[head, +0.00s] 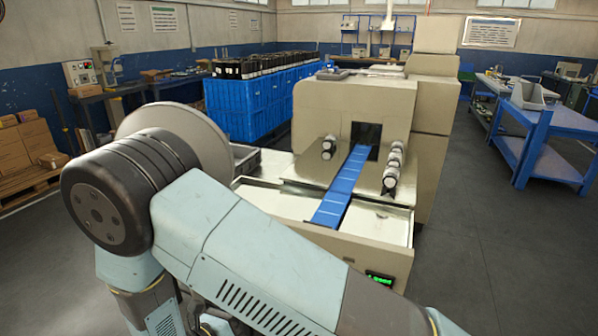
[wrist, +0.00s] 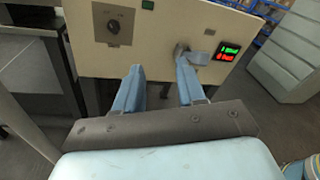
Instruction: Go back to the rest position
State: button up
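My gripper (wrist: 160,88) shows in the wrist view with its two blue fingers apart and nothing between them. It faces the beige front panel of the flow wrapper (wrist: 151,45). The right finger is close to a grey metal handle or latch (wrist: 192,55) on that panel; I cannot tell whether they touch. A rotary switch (wrist: 113,27) sits on a grey plate at the upper left, and a lit green and red display (wrist: 228,51) is at the right. In the head view my arm crosses in front of the wrapper (head: 352,103), and my gripper is hidden.
A blue conveyor strip (head: 342,187) runs into the wrapper's opening. Blue crates (head: 240,108) stand behind it. A blue workbench (head: 545,125) is at the right, and cardboard boxes (head: 25,147) on a pallet are at the left. The floor (head: 490,250) at the right is clear.

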jog(key=w+d+r+m+g, duration=0.2)
jog(key=d+r+m+g, duration=0.4)
jog(key=d+r+m, duration=0.4)
jog(key=w+d+r+m+g, duration=0.3)
jog(key=d+r+m+g, duration=0.4)
jog(key=d+r, duration=0.55)
jog(key=s+d+r+m+t+y, duration=0.4)
jog(key=s+d+r+m+y, duration=0.5)
jog(key=s+d+r+m, duration=0.4)
notch_tip(320, 180, up, 2)
jog(key=d+m, duration=0.2)
jog(key=m, duration=0.2)
jog(key=shift+s+d+r, duration=0.15)
jog(key=shift+s+r, duration=0.05)
jog(key=shift+s, duration=0.15)
